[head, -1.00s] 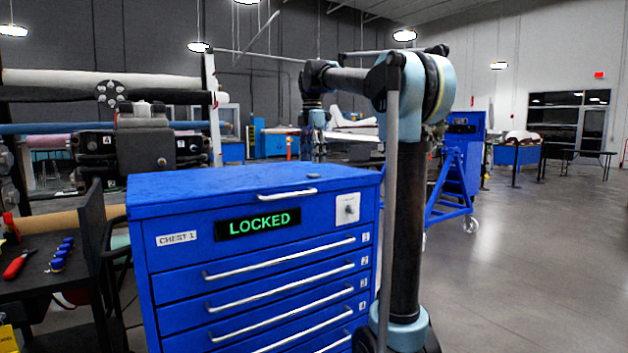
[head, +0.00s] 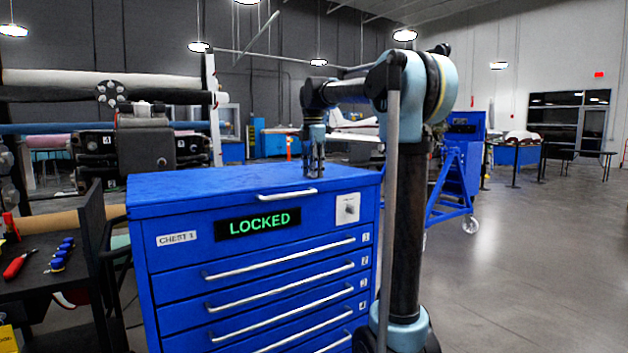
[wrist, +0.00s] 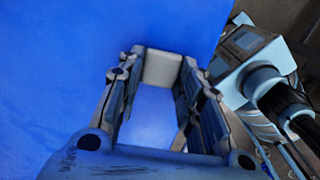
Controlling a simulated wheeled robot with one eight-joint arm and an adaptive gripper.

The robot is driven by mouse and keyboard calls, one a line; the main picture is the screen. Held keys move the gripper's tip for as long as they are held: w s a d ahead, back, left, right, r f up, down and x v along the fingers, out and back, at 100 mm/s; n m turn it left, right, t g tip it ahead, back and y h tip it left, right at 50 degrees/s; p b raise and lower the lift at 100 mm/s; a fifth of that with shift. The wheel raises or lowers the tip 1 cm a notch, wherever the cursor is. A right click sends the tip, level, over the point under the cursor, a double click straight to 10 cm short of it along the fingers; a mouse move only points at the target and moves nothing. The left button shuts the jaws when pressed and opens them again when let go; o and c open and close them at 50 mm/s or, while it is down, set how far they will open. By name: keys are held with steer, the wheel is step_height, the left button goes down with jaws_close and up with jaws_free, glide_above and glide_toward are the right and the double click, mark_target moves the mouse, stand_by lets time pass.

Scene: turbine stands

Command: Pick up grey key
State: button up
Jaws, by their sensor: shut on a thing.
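A small pale grey block, the grey key (wrist: 162,68), sits between my fingertips in the wrist view. My gripper (wrist: 160,75) is shut on it, with one finger at each side. In the head view my gripper (head: 314,172) points straight down at the top of the blue tool chest (head: 220,183), near its front right part. The key cannot be made out in the head view, where the fingers hide it. From these views I cannot tell whether the key still touches the chest top.
The chest front has a green LOCKED display (head: 258,223), a white switch plate (head: 347,209) and several drawers with handles. A black cart (head: 50,275) with a red-handled tool stands at left. A blue wheeled stand (head: 455,190) is behind at right. The floor at right is clear.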

steer(key=shift+r, duration=0.1)
step_height(320, 180, up, 10)
stand_by(0.6)
